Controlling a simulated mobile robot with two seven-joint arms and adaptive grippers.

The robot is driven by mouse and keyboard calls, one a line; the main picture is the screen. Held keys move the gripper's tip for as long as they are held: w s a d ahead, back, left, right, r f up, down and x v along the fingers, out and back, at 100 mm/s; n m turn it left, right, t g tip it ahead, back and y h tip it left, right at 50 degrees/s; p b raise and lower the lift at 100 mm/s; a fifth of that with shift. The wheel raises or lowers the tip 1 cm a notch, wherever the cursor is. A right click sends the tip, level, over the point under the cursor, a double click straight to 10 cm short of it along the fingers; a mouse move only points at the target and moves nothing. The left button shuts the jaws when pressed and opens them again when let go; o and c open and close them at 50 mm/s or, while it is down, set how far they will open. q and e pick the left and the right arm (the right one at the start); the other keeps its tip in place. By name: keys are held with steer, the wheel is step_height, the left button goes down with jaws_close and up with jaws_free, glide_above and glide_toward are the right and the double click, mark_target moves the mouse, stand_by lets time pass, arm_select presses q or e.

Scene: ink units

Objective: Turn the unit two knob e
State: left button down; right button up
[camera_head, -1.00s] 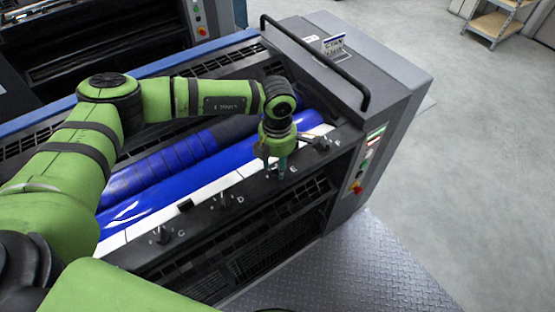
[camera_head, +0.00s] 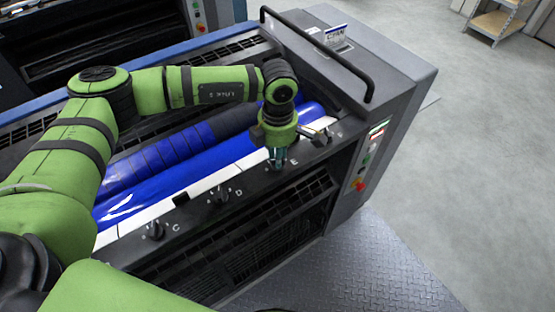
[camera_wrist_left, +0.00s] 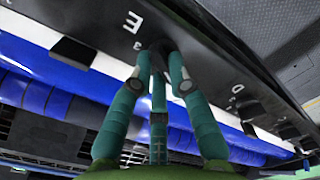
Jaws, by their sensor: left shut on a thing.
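Knob E sits on the dark front rail of the unit with blue rollers, beside its white letter E (camera_head: 294,162). My left gripper (camera_head: 278,162) points down over it, and its teal fingers are shut around the knob. In the left wrist view the fingertips (camera_wrist_left: 160,62) close at the rail next to the letter E (camera_wrist_left: 133,22). The knob is mostly hidden between the fingers, so its pointer angle cannot be told. My right gripper is not in view.
Knob C (camera_head: 154,230) and knob D (camera_head: 219,196) stand along the rail to the left, and knob F (camera_head: 321,139) to the right. A black handrail (camera_head: 318,58) rises behind. A control panel with buttons (camera_head: 366,158) is at the right end.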

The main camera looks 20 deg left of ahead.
arm_select(q)
steer(key=m+b, duration=0.3)
steer(key=b, duration=0.1)
steer(key=m+b, duration=0.4)
steer(key=b, duration=0.1)
steer(key=m+b, duration=0.4)
steer(key=shift+d+f, duration=0.25)
steer(key=shift+m+b, duration=0.9)
steer(key=shift+b, duration=0.1)
steer(key=m+b, duration=0.1)
steer(key=m, duration=0.1)
steer(key=shift+s+m+b, duration=0.1)
steer(key=shift+m+b, duration=0.3)
steer(key=m+b, duration=0.1)
steer(key=m, duration=0.2)
steer(key=shift+d+r+m+b, duration=0.1)
steer(key=shift+m+b, duration=0.2)
steer(key=shift+b, duration=0.1)
steer(key=m+b, duration=0.1)
steer(key=m, duration=0.2)
steer(key=shift+s+m, duration=0.15)
steer(key=shift+m, duration=0.15)
steer(key=m+b, duration=0.1)
steer(key=m, duration=0.3)
steer(key=shift+r, duration=0.1)
steer(key=shift+m, duration=0.3)
